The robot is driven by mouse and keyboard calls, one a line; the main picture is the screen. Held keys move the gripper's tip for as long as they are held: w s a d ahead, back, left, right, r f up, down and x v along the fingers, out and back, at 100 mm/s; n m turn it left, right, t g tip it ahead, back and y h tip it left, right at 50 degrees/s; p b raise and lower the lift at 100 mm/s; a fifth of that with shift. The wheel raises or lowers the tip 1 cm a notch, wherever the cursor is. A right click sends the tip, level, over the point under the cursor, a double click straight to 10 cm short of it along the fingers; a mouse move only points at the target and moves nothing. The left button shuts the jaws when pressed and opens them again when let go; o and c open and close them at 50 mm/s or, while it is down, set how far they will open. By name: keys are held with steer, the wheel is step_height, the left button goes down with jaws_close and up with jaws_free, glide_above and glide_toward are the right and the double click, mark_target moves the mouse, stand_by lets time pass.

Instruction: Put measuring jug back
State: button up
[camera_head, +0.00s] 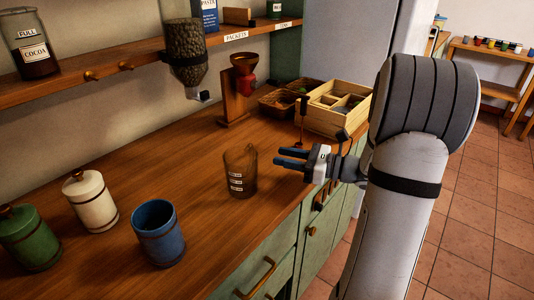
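The measuring jug (239,172) is a see-through brownish vessel with white marks on its side. It stands upright on the wooden counter (185,195). My gripper (279,157) has two blue fingers that point left towards the jug. The fingers look parted, with nothing between them. The gripper is just right of the jug, near the counter's front edge, and appears apart from it.
A blue canister (158,233), a white lidded jar (89,200) and a green lidded jar (29,238) stand at the left. A wooden crate (334,118) and a grinder (240,90) stand behind. A dispenser (186,55) hangs from the shelf (130,68) holding a cocoa jar (31,48).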

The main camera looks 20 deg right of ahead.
steer(key=v, duration=0.5)
steer(key=shift+s, duration=0.1)
stand_by(0.4)
